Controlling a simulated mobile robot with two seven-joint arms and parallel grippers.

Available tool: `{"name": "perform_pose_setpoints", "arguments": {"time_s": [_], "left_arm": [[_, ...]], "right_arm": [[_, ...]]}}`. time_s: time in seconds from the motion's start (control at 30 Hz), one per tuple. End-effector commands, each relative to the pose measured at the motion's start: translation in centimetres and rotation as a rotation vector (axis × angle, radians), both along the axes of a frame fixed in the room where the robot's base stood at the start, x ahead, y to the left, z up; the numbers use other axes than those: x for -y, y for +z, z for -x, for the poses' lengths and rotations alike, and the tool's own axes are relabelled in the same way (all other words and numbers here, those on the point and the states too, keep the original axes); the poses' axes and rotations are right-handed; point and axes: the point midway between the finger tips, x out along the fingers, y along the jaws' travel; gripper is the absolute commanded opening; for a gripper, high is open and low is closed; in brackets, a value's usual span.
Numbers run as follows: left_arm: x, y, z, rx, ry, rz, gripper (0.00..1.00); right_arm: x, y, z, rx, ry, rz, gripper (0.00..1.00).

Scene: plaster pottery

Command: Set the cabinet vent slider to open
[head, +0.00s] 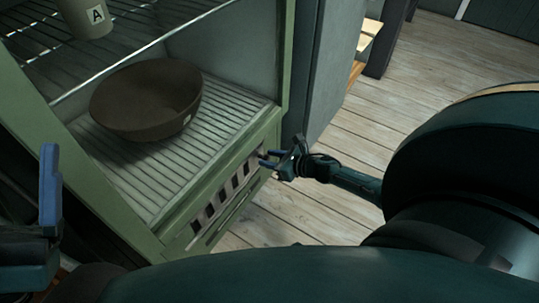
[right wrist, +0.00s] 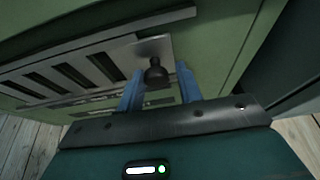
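The cabinet (head: 160,235) is green, with a vent strip of several dark slots (head: 229,189) low on its front. In the right wrist view the slider plate (right wrist: 110,62) is pale metal with slanted dark slots, and a dark round knob (right wrist: 155,73) stands out near its right end. My right gripper (right wrist: 160,70) is open, its two blue fingers on either side of the knob with gaps showing. In the head view my right gripper (head: 267,157) is at the vent's right end. My left gripper (head: 50,190) shows only partly at the left edge, away from the vent.
A brown bowl (head: 146,100) sits on the wire shelf inside the cabinet. A pale pot marked A (head: 86,18) stands on the shelf above. A grey panel (head: 325,65) stands just right of the cabinet. Wooden floor (head: 400,90) is clear beyond my right arm.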

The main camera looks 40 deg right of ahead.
Motion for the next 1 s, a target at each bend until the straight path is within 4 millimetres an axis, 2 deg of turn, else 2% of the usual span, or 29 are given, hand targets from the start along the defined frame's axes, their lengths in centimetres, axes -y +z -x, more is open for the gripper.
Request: {"name": "perform_pose_setpoints", "arguments": {"time_s": [0.03, 0.17, 0.47, 0.57, 0.63, 1.0], "left_arm": [[0.0, 0.0, 0.0, -0.001, 0.0, 0.0, 0.83], [0.0, 0.0, 0.0, -0.003, 0.001, -0.001, 0.83], [0.0, 0.1, 0.0, -0.007, 0.001, -0.001, 0.83], [0.0, 0.3, -0.2, -0.034, 0.002, -0.001, 0.83], [0.1, -1.2, -0.5, -0.127, 0.004, 0.008, 0.83], [0.5, -4.9, -0.6, -0.431, 0.007, 0.04, 0.83]], "right_arm": [[0.3, 0.0, -0.1, 0.0, -0.005, 0.003, 0.37], [0.2, 0.0, 0.0, 0.0, -0.002, 0.002, 0.47], [0.1, 0.2, 0.3, 0.0, 0.001, 0.0, 0.47], [0.4, 0.7, 1.4, -0.002, 0.002, 0.0, 0.47], [0.9, 1.3, 2.4, -0.002, 0.003, 0.0, 0.47], [3.8, 4.3, 9.2, -0.003, 0.0, 0.001, 0.47]]}}
